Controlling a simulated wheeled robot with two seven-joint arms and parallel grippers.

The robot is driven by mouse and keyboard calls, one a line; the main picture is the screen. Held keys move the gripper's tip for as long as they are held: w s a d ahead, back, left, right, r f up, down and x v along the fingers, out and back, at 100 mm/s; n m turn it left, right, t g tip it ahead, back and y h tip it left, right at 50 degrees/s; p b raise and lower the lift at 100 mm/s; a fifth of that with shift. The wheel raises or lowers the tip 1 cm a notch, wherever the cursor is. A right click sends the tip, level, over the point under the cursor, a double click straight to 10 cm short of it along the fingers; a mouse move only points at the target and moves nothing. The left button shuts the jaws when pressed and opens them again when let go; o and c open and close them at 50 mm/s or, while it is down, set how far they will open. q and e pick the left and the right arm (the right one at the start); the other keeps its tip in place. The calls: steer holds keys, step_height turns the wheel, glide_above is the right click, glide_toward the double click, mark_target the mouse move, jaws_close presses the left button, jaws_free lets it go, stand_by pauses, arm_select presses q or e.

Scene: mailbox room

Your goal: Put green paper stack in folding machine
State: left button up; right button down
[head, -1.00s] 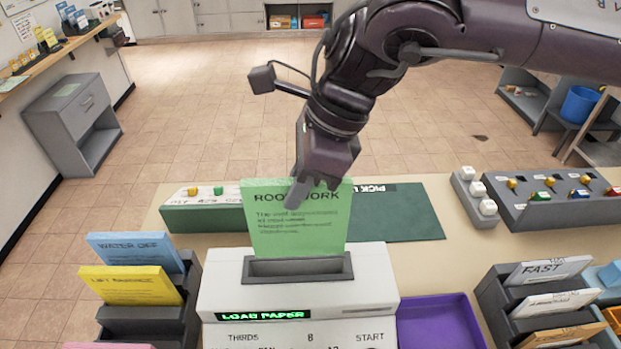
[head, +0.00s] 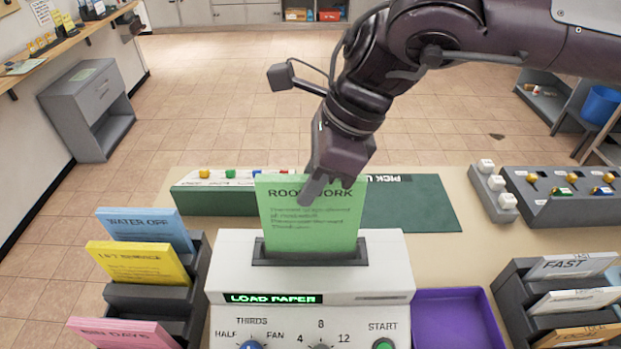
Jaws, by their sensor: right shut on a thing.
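The green paper stack (head: 310,226), headed "ROOF WORK", stands upright over the slot of the white folding machine (head: 232,262). Its lower edge is at or inside the dark slot frame (head: 262,256); I cannot tell how deep it sits. My right gripper (head: 318,190) is shut on the stack's top edge from behind, with one finger showing in front of the paper. The machine's display (head: 272,298) reads "LOAD PAPER", and a green START button (head: 383,344) and a blue knob (head: 252,345) show below it. My left gripper is not in view.
A rack on the left holds blue (head: 150,228), yellow (head: 138,262) and pink (head: 122,333) paper stacks. A purple tray (head: 455,320) lies right of the machine. A right rack holds a FAST stack (head: 572,265). A switch panel (head: 560,195) and green mat (head: 410,205) lie behind.

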steer(key=shift+f, duration=0.2)
steer(key=shift+f+b, duration=1.35)
steer(key=shift+f, duration=0.65)
steer(key=shift+f+b, duration=1.55)
steer(key=shift+f, duration=0.5)
steer(key=c, duration=1.3)
jaws_free()
